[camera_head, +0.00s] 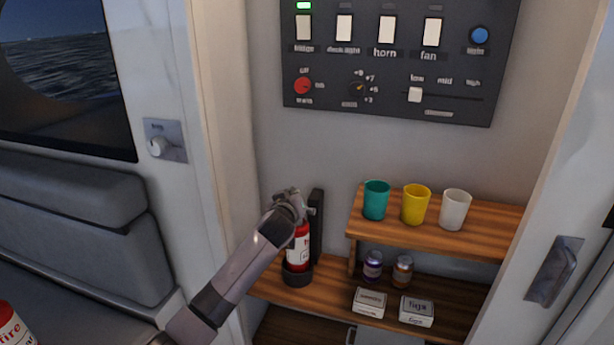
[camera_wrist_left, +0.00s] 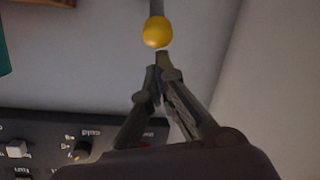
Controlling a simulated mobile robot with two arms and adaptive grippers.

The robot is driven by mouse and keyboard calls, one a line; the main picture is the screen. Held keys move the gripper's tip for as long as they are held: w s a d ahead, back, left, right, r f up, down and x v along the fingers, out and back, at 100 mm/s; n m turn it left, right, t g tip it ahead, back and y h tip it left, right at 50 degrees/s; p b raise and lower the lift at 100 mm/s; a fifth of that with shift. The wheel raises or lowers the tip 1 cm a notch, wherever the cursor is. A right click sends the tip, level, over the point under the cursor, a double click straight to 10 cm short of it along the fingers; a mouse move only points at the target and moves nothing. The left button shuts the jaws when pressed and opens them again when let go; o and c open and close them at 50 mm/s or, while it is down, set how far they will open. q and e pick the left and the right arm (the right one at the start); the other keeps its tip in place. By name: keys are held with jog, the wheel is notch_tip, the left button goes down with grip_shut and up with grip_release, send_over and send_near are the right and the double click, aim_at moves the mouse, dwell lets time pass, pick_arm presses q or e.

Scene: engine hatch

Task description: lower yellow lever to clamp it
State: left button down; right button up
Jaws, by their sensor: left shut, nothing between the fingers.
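The yellow lever's round knob (camera_wrist_left: 157,32) shows in the left wrist view, on the end of a thin grey rod (camera_wrist_left: 156,8). My left gripper (camera_wrist_left: 158,74) is shut and empty, with its fingertips beside the knob and very close to it; I cannot tell whether they touch. In the head view my left gripper (camera_head: 291,200) is over the top of a red fire extinguisher (camera_head: 299,247), which stands upright in a dark holder (camera_head: 297,277) by a black back plate (camera_head: 316,226). The yellow knob cannot be made out there. My right gripper is not in view.
A wooden shelf (camera_head: 480,242) to the right holds a teal cup (camera_head: 375,201), a yellow cup (camera_head: 415,205) and a white cup (camera_head: 454,210). Jars and small boxes stand below. A dark switch panel (camera_head: 455,60) is above. Another extinguisher (camera_head: 10,330) shows at lower left.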

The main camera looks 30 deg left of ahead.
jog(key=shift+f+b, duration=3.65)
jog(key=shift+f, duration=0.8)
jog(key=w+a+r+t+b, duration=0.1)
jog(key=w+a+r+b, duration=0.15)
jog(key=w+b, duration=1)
pick_arm(q)
jog(key=s+d+f+n+t+y+b, duration=0.1)
jog(key=s+f+t+b, duration=0.4)
jog(key=f, duration=0.8)
jog(key=shift+s+t+y, duration=0.35)
jog(key=shift+t+y, duration=0.15)
jog(key=shift+y, duration=0.4)
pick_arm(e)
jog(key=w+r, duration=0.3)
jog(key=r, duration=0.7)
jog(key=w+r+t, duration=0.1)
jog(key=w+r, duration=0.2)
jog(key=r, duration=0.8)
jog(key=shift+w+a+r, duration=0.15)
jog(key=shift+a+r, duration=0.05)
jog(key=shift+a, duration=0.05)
pick_arm(q)
jog(key=shift+d+f, duration=0.1)
jog(key=shift+f, duration=0.15)
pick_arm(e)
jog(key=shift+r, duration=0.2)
